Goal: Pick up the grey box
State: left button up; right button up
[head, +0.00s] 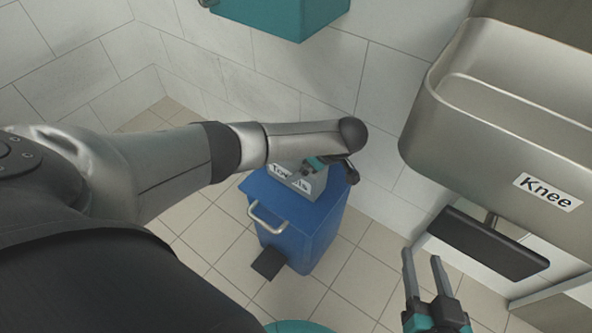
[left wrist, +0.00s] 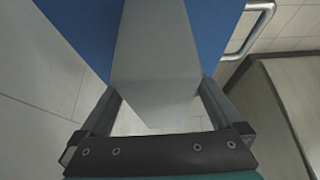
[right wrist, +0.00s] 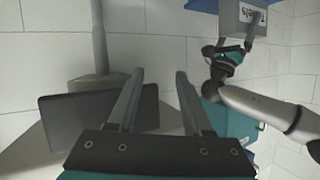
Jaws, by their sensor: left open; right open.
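The grey box (head: 296,181) with a "Towels" label sits on top of the blue bin (head: 305,222), partly hidden by my left arm in the head view. My left gripper (head: 318,163) is open at the box. In the left wrist view the box (left wrist: 158,60) reaches in between the two spread fingers; I cannot tell whether they touch it. The right wrist view also shows the box (right wrist: 231,22), upside down, with my left gripper (right wrist: 229,58) beside it. My right gripper (head: 421,258) is open and empty, below the sink and away from the box.
A metal sink (head: 500,110) with a "Knee" label is on the right, with a dark knee panel (head: 488,243) under it. A teal wall unit (head: 285,14) hangs above the bin. The bin has a metal handle (head: 262,217) and pedal (head: 268,263).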

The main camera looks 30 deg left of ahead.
pick_arm(q)
jog(key=shift+b+x, duration=0.55)
jog(key=shift+x, duration=0.45)
jog(key=shift+a+f, duration=0.15)
jog(key=shift+f, duration=0.15)
pick_arm(e)
jog(key=shift+s+a+r+m+t+y, duration=0.2)
jog(key=shift+a+r+t, duration=0.25)
jog(key=shift+t, duration=0.3)
jog(key=shift+s+a+r+m+t+y, duration=0.1)
jog(key=shift+s+a+r+t+y, duration=0.3)
jog(key=shift+t, duration=0.35)
jog(key=shift+w+r, duration=0.1)
pick_arm(q)
jog(key=shift+c, duration=0.4)
jog(key=c, duration=1.4)
jog(key=shift+c, duration=0.2)
jog(key=shift+r, duration=0.2)
